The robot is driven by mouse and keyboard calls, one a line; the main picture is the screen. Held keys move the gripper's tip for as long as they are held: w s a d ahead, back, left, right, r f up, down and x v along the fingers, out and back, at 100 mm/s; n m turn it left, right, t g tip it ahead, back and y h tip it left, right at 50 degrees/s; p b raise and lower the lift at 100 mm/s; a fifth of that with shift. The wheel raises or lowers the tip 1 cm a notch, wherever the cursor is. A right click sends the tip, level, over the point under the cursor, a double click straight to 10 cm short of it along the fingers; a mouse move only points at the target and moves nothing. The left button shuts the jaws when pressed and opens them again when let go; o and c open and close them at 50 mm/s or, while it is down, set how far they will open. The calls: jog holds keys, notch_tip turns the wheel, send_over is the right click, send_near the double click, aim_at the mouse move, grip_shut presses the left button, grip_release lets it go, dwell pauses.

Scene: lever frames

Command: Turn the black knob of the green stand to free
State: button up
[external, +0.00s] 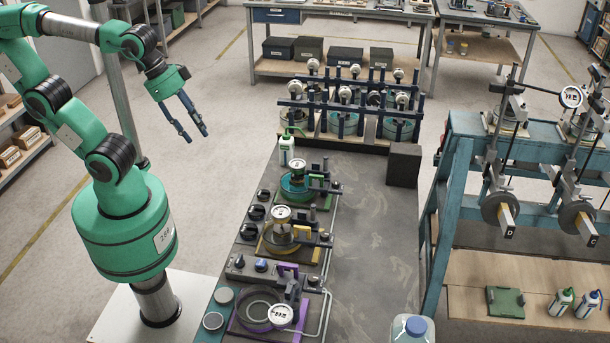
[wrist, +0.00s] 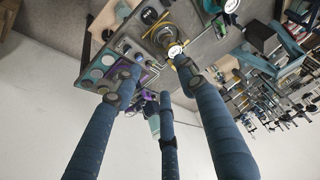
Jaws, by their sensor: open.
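The green stand (external: 318,207) is at the far end of the bench row in the external view, with a round gauge (external: 298,166) above a teal ring. Small black knobs line the bench's left side. The upper one (external: 264,194) lies just left of the green stand, and another black knob (external: 257,212) is just below it. Their pointer settings and markings are too small to read. My gripper (external: 196,136) is open and empty, high in the air left of the bench and apart from the stand. Its spread fingers also show in the wrist view (wrist: 154,76).
A yellow stand (external: 281,232) and a purple stand (external: 262,309) stand nearer on the bench. A white and green bottle (external: 286,149) stands behind the green stand. A dark block (external: 404,164) sits at the back right. The bench's right half is mostly clear.

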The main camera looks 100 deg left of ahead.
jog(key=w+a+r+g+p, duration=0.1)
jog(key=w+a, duration=0.1)
jog(key=w, duration=0.4)
jog(key=w+a+r+g+p, duration=0.1)
jog(key=w+a+r+p, duration=0.1)
jog(key=w, duration=0.4)
jog(key=n+g+p, duration=0.2)
jog(key=g+p, duration=0.1)
jog(key=p, duration=0.3)
send_over(336, 182)
notch_tip(336, 182, down, 19)
jog(key=shift+r, duration=0.15)
notch_tip(336, 182, down, 14)
jog(key=shift+r, duration=0.1)
jog(key=shift+c, duration=0.2)
grip_shut()
